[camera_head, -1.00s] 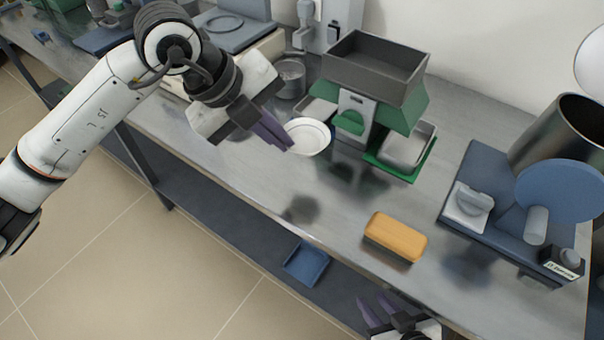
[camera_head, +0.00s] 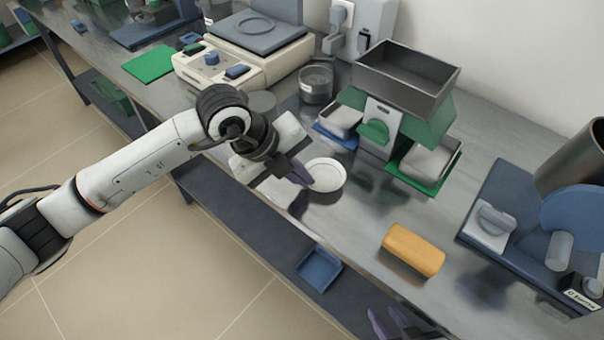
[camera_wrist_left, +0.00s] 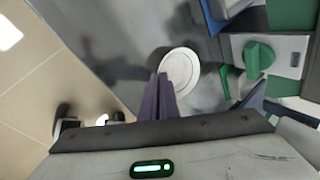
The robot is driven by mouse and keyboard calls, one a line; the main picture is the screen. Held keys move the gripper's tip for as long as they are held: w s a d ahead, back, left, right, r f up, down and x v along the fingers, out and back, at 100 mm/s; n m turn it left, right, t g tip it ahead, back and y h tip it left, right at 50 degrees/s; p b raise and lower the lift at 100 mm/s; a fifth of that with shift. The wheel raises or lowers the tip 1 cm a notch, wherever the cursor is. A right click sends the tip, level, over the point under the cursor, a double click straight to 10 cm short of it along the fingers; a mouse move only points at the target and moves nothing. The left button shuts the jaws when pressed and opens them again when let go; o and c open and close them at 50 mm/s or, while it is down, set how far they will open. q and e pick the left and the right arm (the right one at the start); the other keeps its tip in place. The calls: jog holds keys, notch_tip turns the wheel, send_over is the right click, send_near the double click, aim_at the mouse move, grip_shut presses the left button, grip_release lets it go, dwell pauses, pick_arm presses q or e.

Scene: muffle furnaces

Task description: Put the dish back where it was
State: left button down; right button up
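The dish (camera_head: 329,174) is a shallow white round plate near the front edge of the bench, left of the orange block. It also shows in the left wrist view (camera_wrist_left: 183,68). My left gripper (camera_head: 302,176) has its purple fingers close together at the near rim of the dish, shut on it. The fingers also show in the left wrist view (camera_wrist_left: 159,97). A dark shadow lies just below the dish; whether it touches the bench I cannot tell. My right gripper (camera_head: 391,324) is at the bottom edge, partly cut off, its purple fingers apart and empty.
Behind the dish stands a green-and-grey device (camera_head: 380,125) with a dark hopper and side trays. An orange block (camera_head: 414,249) lies to the right. A grey cup (camera_head: 316,84) and a balance (camera_head: 250,60) are at the back left. A blue tray (camera_head: 319,268) lies on the lower shelf.

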pick_arm(q)
jog(key=c, duration=2.4)
grip_release()
jog(key=shift+c, duration=0.2)
jog(key=o, duration=0.4)
jog(key=shift+r, duration=0.15)
jog(key=v, duration=1.2)
jog(key=shift+b, duration=0.3)
